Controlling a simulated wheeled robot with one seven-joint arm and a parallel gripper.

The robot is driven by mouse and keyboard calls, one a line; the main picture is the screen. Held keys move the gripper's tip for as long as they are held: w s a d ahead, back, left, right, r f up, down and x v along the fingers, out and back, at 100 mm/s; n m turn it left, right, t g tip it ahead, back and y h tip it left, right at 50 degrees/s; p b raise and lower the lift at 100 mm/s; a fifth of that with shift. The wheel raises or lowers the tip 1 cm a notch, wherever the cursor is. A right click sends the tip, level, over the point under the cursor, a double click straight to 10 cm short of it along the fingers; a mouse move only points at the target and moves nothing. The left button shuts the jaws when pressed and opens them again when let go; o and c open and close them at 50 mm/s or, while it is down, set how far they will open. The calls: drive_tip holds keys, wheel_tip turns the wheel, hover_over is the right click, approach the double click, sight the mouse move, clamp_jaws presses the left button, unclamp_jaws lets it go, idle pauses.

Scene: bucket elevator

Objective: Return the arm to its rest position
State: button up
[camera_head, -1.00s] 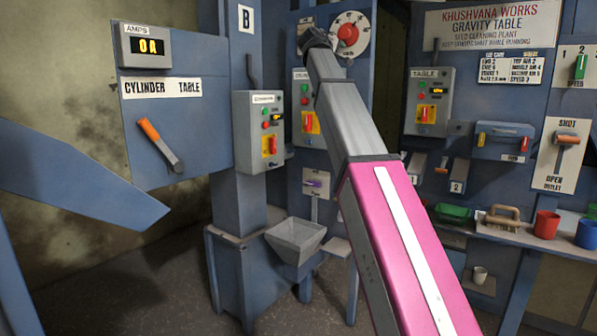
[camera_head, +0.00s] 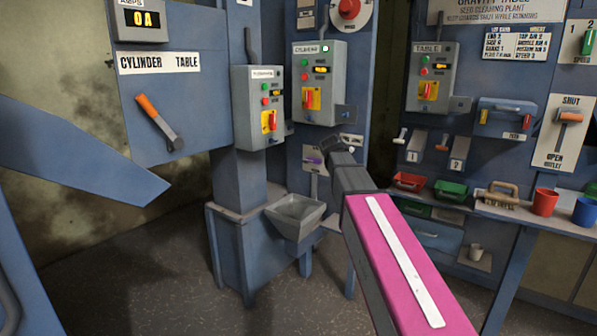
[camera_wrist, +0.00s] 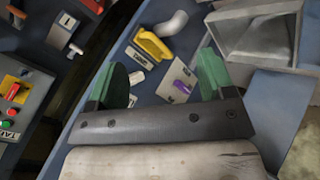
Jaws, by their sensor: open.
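My pink and grey arm reaches up from the lower right of the head view. My gripper (camera_head: 334,146) is at its far end, small and dark, in front of the blue machine below the cylinder switch box (camera_head: 318,84). In the wrist view my gripper (camera_wrist: 163,70) shows two green fingers spread apart with nothing between them. Beyond them are a yellow handle (camera_wrist: 152,45) and a purple lever (camera_wrist: 181,87) on a blue panel. From the head view alone I cannot tell the finger opening.
A grey hopper (camera_head: 295,214) stands left of the arm. A shelf at right holds a red tray (camera_head: 408,181), a green tray (camera_head: 450,190), a brush (camera_head: 500,192), a red cup (camera_head: 545,201) and a blue cup (camera_head: 585,211). An orange-handled lever (camera_head: 157,118) is at left.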

drive_tip(key=s+f+m+g+y, duration=0.2)
drive_tip(key=s+f+g, duration=0.1)
drive_tip(key=s+f, duration=1.1)
drive_tip(key=s+d+f+m+g+y, duration=0.1)
drive_tip(key=s+f+m+g+y, duration=0.1)
drive_tip(key=s+f, duration=1.2)
wheel_tip(320, 180, down, 6)
drive_tip(key=shift+s+d+r+m+g+y, duration=0.15)
drive_tip(key=shift+s+m+g+y, duration=0.15)
drive_tip(key=shift+m+g, duration=0.5)
drive_tip(key=shift+w, duration=0.1)
